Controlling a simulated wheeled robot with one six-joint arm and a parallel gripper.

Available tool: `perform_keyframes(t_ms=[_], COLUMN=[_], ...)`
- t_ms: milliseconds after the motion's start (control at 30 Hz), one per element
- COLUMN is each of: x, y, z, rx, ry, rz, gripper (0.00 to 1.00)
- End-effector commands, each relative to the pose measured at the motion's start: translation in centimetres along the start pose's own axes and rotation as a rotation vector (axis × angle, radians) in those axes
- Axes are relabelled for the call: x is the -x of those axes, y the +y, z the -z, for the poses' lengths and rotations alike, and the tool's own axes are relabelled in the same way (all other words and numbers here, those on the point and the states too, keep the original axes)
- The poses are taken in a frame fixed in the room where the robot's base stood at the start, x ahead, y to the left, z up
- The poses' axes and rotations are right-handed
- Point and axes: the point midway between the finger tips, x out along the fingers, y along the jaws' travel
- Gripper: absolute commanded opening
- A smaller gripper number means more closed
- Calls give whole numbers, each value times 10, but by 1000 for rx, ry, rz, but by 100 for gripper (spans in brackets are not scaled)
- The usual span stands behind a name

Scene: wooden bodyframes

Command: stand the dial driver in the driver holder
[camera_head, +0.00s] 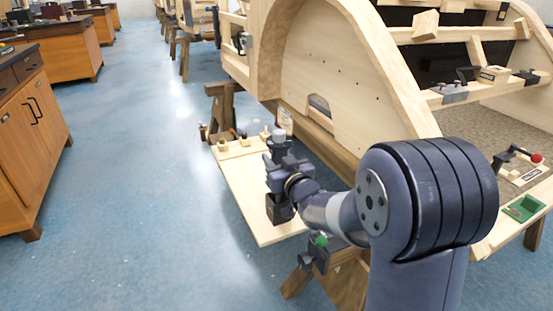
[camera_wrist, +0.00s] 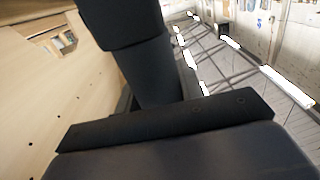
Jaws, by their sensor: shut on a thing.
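My gripper (camera_head: 279,168) is over the pale wooden board beside the large wooden frame. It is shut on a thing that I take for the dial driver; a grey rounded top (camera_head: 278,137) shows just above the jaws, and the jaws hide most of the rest. A dark box-like block (camera_head: 280,208), which looks like the driver holder, stands on the board just below the gripper. I cannot tell whether the driver's lower end is inside it or above it. In the wrist view, the dark gripper parts (camera_wrist: 155,75) fill the middle and the driver cannot be made out.
The pale board (camera_head: 248,200) carries small wooden blocks and tools (camera_head: 240,138) at its far end. A white bottle (camera_head: 285,120) stands behind the gripper. The curved wooden frame (camera_head: 340,60) rises close on the right. Open blue floor lies left.

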Motion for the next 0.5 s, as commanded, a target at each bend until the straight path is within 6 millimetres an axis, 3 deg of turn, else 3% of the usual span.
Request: perform_keyframes(t_ms=[500], x=[0], y=[0], z=[-34], rx=[1], ry=[5], rz=[0], gripper=[7])
